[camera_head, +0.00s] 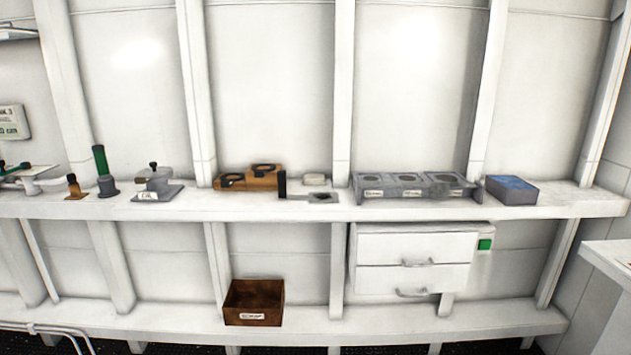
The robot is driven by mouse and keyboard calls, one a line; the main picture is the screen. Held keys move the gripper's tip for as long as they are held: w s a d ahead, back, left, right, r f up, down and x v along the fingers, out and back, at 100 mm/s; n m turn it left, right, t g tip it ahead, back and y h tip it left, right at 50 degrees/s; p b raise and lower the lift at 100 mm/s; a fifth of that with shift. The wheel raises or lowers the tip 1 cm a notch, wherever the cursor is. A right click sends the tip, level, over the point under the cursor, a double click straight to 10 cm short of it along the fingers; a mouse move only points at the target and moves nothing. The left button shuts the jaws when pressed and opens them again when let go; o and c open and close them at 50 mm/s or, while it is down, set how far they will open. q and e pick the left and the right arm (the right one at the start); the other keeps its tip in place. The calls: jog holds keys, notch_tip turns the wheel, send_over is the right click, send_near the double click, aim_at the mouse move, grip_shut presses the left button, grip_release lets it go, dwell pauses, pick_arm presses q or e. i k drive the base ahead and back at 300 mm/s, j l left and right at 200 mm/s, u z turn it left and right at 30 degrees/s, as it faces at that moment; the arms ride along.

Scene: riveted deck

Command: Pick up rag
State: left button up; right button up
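I cannot make out a rag for certain. A grey box (512,196) with a blue top surface (511,183) sits at the right end of the upper shelf; whether the blue is cloth I cannot tell. A small pale block (314,179) lies at the back of the shelf, near its middle. Neither of my grippers is in view.
The upper shelf (400,212) also holds a grey holder with round openings (405,186), a wooden holder (262,180), a green-handled tool (101,165) and a grey device (155,184). Below are white drawers (412,247) and an open brown box (253,318).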

aim_at(309, 179)
jog(key=i+j+u, duration=0.1)
jog(key=i+j, duration=0.15)
jog(key=i, duration=0.2)
jog(key=i+j+u, duration=0.15)
jog(key=i, duration=0.3)
jog(key=i+j+u, duration=0.1)
jog(key=i, duration=0.35)
jog(key=j, duration=0.1)
